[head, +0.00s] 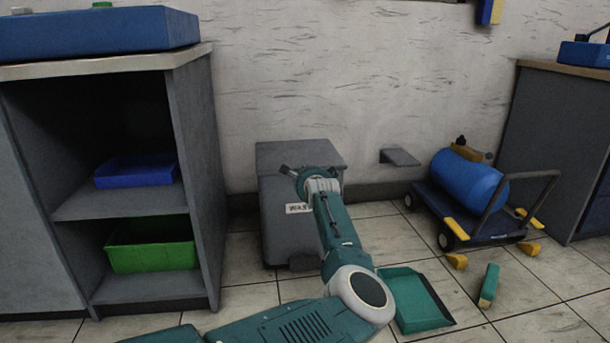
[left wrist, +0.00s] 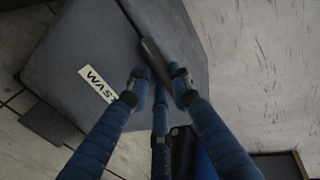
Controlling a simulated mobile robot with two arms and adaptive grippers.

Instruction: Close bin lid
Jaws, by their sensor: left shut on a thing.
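The grey waste bin (head: 275,225) stands on the floor against the wall, with a white label on its front. Its lid (head: 273,153) looks down on the top of the bin; a small gap cannot be ruled out. My left gripper (head: 309,172) is at the lid's front edge. In the left wrist view, the fingers of my left gripper (left wrist: 157,74) are shut around a dark handle (left wrist: 153,57) at the edge of the lid (left wrist: 178,35). The bin's labelled front (left wrist: 70,55) shows there too. My arm hides part of the bin front. My right gripper is not in view.
A grey shelf unit (head: 192,165) with blue and green trays stands left of the bin. A teal dustpan (head: 418,302), a teal brush (head: 489,285) and a cart with a blue tank (head: 468,181) are on the right. A small grey wall ledge (head: 400,157) is beside the bin.

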